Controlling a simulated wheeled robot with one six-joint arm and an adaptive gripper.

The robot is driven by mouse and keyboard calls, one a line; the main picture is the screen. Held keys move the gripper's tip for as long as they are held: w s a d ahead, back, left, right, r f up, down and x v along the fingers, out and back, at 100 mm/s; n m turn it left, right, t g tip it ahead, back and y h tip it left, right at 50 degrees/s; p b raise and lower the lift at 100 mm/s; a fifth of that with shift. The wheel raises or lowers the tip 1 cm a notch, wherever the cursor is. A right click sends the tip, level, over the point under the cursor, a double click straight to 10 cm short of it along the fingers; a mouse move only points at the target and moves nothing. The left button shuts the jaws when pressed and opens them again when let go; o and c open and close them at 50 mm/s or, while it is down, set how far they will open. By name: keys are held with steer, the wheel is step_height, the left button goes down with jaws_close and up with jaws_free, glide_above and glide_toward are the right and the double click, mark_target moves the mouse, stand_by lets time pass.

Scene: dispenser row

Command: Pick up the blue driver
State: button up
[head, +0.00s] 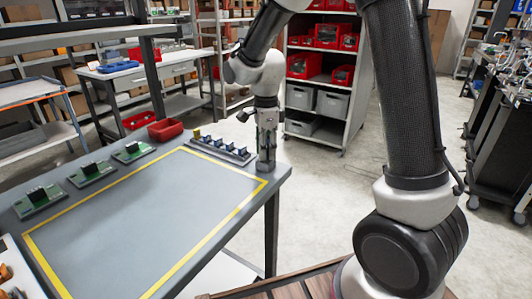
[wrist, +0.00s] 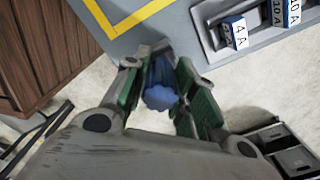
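The blue driver (wrist: 160,92) shows in the wrist view as a blue, lumpy handle end between the two green-padded fingers of my gripper (wrist: 159,66). The fingers are close on both sides of it. I cannot tell whether both pads press on it. Its lower part is hidden. In the head view my gripper (head: 266,150) points down at the far right corner of the grey table (head: 160,220). The driver cannot be made out there.
A row of small blue-and-white labelled blocks (head: 222,147) stands left of my gripper. Several green circuit boards (head: 90,173) line the table's left side. A red bin (head: 165,130) stands at the back. The yellow-bordered middle of the table is clear.

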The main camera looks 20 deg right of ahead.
jaws_close()
step_height(320, 180, up, 10)
steer(key=shift+r, duration=0.1)
steer(key=shift+c, duration=0.4)
jaws_free()
jaws_close()
steer(key=shift+r, duration=2.45)
